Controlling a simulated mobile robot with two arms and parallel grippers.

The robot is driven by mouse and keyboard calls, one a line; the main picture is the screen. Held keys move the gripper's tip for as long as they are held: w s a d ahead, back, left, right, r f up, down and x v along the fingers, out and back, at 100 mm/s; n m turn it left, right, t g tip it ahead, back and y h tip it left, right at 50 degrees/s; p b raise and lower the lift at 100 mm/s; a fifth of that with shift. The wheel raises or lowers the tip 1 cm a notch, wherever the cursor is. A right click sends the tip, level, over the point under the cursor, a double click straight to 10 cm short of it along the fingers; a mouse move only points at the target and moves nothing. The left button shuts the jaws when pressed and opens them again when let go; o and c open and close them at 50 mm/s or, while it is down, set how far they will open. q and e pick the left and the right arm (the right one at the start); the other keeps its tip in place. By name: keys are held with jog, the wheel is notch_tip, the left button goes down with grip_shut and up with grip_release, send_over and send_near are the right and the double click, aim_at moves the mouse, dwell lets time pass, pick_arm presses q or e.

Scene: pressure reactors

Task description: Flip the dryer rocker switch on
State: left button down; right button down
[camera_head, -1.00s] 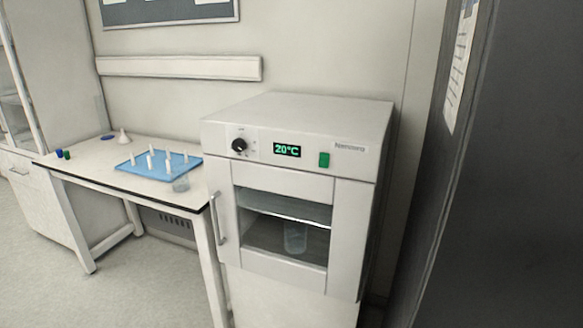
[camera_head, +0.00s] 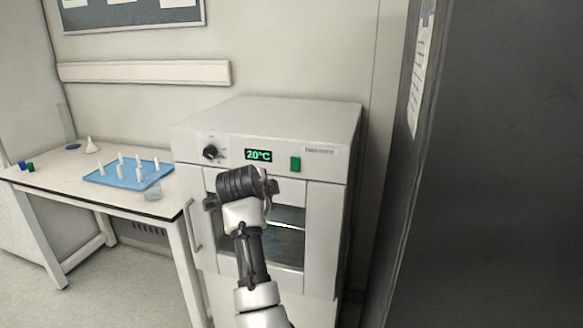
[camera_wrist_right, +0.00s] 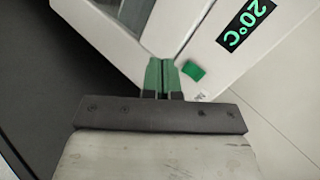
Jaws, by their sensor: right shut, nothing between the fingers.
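The dryer (camera_head: 325,215) is a white cabinet with a glass door, and its display (camera_head: 258,155) reads 20°C. The green rocker switch (camera_head: 295,164) is on the front panel, right of the display. My right arm rises from the bottom in the head view, its wrist in front of the door, below and left of the switch; the fingertips are hidden there. In the right wrist view my right gripper (camera_wrist_right: 161,76) is shut and empty, its green-tipped fingers close beside the switch (camera_wrist_right: 194,70). I cannot tell whether they touch. The switch's rocker position is unclear. My left gripper is not in view.
A black knob (camera_head: 210,152) sits left of the display. A door handle (camera_head: 193,226) is on the left. A table (camera_head: 60,186) with a blue tray (camera_head: 105,180) stands to the left. A dark tall panel (camera_head: 490,170) stands close on the right.

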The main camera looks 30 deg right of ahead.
aim_at(294, 171)
jog(key=s+d+r+m, duration=0.1)
jog(key=s+r+m, duration=0.2)
jog(key=r, duration=0.4)
jog(key=shift+s+d+r+m+g, duration=0.15)
jog(key=shift+d+r+m+g, duration=0.2)
jog(key=shift+m, duration=0.45)
jog(key=shift+d, duration=0.1)
jog(key=p+x, duration=0.1)
jog(key=x, duration=0.3)
jog(key=r+p+x, duration=0.1)
jog(key=x, duration=0.3)
jog(key=p+x, duration=0.1)
jog(key=x, duration=0.3)
jog(key=shift+w+d+r, duration=0.25)
jog(key=shift+w+d, duration=0.15)
jog(key=shift+d, duration=0.05)
jog(key=shift+w+d+f+p, duration=0.15)
jog(key=shift+w+d+p, duration=0.25)
jog(key=shift+d, duration=0.1)
